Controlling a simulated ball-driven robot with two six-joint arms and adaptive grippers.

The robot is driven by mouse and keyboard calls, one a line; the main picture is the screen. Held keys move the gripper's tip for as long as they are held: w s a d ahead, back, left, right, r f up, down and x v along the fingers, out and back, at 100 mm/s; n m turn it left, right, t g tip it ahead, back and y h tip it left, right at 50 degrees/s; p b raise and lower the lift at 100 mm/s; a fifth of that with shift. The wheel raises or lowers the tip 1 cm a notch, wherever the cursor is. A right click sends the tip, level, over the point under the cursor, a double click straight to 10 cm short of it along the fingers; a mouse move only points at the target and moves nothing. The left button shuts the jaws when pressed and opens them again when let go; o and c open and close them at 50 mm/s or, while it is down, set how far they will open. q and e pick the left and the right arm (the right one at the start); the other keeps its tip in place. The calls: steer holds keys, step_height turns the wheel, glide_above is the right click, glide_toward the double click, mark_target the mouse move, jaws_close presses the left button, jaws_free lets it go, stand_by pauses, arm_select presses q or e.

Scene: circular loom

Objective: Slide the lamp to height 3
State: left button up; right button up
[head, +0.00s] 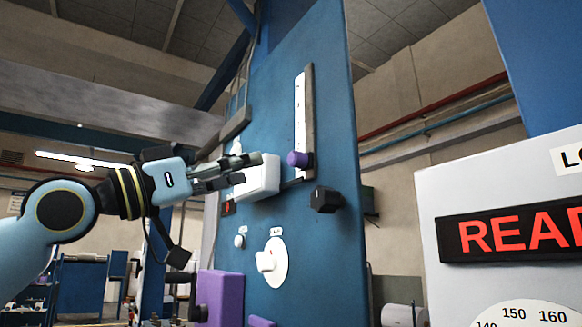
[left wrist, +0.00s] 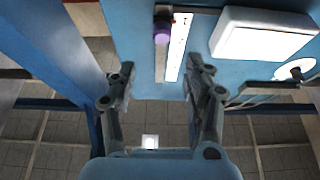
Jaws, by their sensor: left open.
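A purple knob (head: 299,159) sits on a slim vertical rail with a white marked scale strip (head: 300,100) on the blue panel. The knob is near the strip's lower end; the scale's figures are too small to read. In the left wrist view the knob (left wrist: 162,32) and strip (left wrist: 178,48) lie beyond my fingertips. My left gripper (head: 246,169) is open and empty, to the left of the knob and apart from it. It also shows in the left wrist view (left wrist: 160,84). My right gripper is not in view.
A white box (head: 262,178) on the panel appears just behind my left fingertips. A black block (head: 325,200) sticks out below right of the knob. A white dial (head: 273,262) is lower down. A grey board with red lettering (head: 515,235) stands at the right.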

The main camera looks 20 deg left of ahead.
mark_target(290, 158)
arm_select(q)
steer(key=p+x, duration=0.3)
steer(key=x, duration=0.5)
steer(key=shift+w+d+r+p, duration=0.1)
steer(key=shift+w+d+p, duration=0.2)
steer(key=shift+w, duration=0.2)
steer(key=shift+w+d+r+p, duration=0.1)
steer(key=shift+w+d+p, duration=0.15)
steer(key=shift+w+p, duration=0.15)
steer(key=shift+w+d, duration=0.15)
steer(key=shift+w, duration=0.15)
steer(key=c, duration=0.7)
jaws_close()
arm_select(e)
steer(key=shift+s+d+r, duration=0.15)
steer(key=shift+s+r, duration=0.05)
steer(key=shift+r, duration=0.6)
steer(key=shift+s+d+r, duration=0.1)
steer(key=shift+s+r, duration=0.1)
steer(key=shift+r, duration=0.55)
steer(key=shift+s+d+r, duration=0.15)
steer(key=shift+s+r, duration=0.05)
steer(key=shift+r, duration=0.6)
